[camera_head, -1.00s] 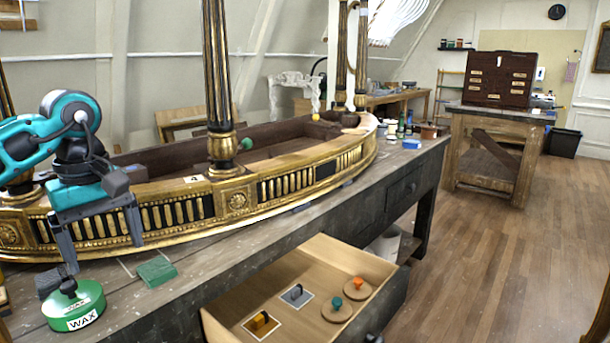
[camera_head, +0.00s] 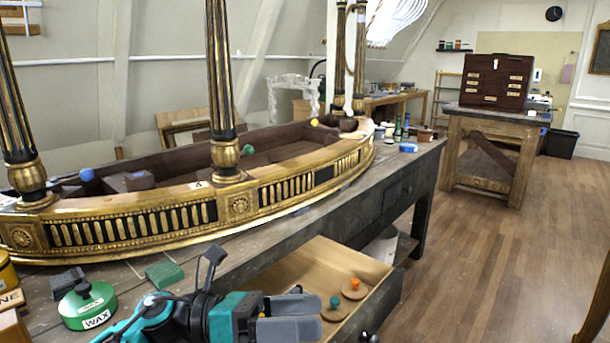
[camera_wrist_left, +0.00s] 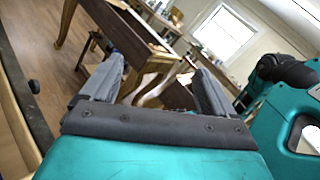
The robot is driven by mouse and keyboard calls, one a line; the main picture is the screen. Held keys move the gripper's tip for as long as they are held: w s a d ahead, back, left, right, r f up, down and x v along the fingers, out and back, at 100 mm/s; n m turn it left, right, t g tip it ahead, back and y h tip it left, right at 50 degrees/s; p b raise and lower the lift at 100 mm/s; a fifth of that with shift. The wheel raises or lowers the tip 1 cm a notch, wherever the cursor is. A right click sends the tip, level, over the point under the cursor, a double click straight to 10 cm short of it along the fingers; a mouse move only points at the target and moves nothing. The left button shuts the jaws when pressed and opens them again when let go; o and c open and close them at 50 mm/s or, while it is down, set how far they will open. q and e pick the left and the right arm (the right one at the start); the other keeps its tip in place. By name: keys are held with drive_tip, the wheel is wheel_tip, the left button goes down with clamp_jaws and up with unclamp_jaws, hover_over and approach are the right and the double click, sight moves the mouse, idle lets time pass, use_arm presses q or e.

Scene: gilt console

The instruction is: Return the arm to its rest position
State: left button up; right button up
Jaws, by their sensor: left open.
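My left gripper (camera_head: 290,317) is low at the bottom centre of the head view, in front of the open drawer (camera_head: 372,270), and hides part of it. Its grey fingers point right. In the left wrist view the two fingers (camera_wrist_left: 158,85) stand apart with nothing between them. My left arm shows in teal and black at the bottom of the head view. My right gripper is in neither view.
The gilt console (camera_head: 130,228) lies along the workbench (camera_head: 350,195). A green wax tin (camera_head: 88,306) and a green block (camera_head: 164,273) lie at the bench's front left. Two round discs with orange (camera_head: 355,286) and teal (camera_head: 335,304) knobs lie in the drawer.

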use_arm(q)
drive_tip(key=w+a+f+n+t+y+p, duration=0.1)
drive_tip(key=a+f+n+t+y, duration=0.3)
drive_tip(key=n+t, duration=0.8)
drive_tip(key=w+a+f+n+t+y+p, duration=0.15)
drive_tip(key=a+f+n+t+y, duration=0.3)
drive_tip(key=n, duration=1.35)
drive_tip(key=s+a+f+n+g+y, duration=0.2)
drive_tip(key=s+a+f+n+y, duration=0.2)
drive_tip(key=s+f+n, duration=0.3)
drive_tip(key=s+a+f+n+g+y, duration=0.3)
drive_tip(key=s+f+n, duration=0.3)
drive_tip(key=f+n, duration=0.3)
wheel_tip(320, 180, down, 2)
drive_tip(key=shift+s+a+f+y, duration=0.15)
drive_tip(key=shift+s+a+y, duration=0.25)
drive_tip(key=shift+a+y, duration=0.35)
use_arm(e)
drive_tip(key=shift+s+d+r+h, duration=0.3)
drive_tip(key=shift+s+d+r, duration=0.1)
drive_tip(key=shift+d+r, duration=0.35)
